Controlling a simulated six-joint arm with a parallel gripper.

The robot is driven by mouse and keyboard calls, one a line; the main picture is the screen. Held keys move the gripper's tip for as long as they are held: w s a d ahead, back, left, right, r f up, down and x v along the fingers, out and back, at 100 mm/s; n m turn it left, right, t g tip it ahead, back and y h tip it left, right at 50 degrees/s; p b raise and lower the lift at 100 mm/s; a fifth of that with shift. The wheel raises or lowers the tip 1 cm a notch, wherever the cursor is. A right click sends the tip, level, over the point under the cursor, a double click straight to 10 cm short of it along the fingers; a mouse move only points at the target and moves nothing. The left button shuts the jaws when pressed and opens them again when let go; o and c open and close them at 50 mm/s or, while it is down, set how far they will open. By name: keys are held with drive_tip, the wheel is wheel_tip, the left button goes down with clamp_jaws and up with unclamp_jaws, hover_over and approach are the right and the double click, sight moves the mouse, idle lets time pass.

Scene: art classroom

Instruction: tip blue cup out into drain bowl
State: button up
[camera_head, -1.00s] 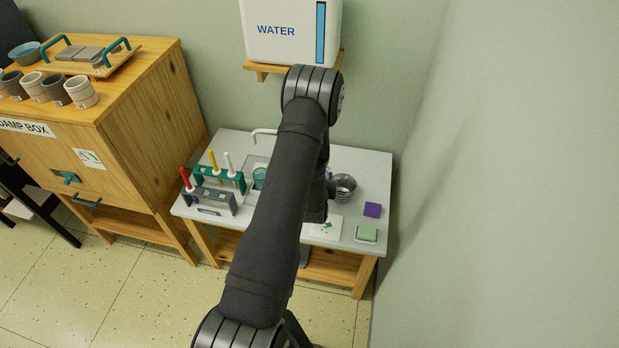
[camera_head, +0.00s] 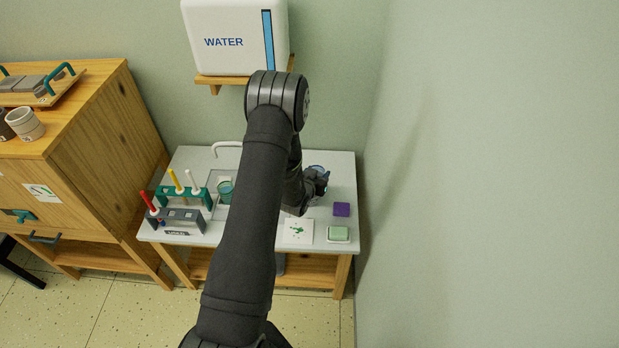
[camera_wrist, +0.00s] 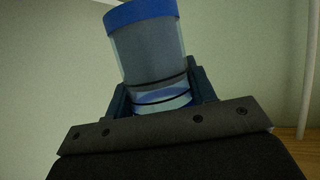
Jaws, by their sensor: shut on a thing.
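My gripper (camera_head: 318,184) is shut on the blue cup (camera_head: 318,169), over the right part of the grey table. In the wrist view the blue cup (camera_wrist: 148,55) is see-through, with a broad blue band at its far end, and sits between the gripper's fingers (camera_wrist: 162,98). It leans slightly to the left in that picture. Whether anything is inside it is unclear. The metal drain bowl is hidden now; the gripper and arm cover the place where it showed earlier.
On the table (camera_head: 200,237) stand a teal rack (camera_head: 185,196) and a grey rack (camera_head: 175,218) with coloured sticks, a green cup (camera_head: 226,192), a white card (camera_head: 298,231), a purple block (camera_head: 341,209) and a green pad (camera_head: 338,233). A water tank (camera_head: 228,42) stands behind.

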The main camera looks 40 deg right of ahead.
drive_tip(key=shift+d+f+m, duration=0.1)
drive_tip(key=shift+d+m, duration=0.2)
drive_tip(key=shift+d, duration=0.05)
drive_tip(key=shift+g, duration=0.3)
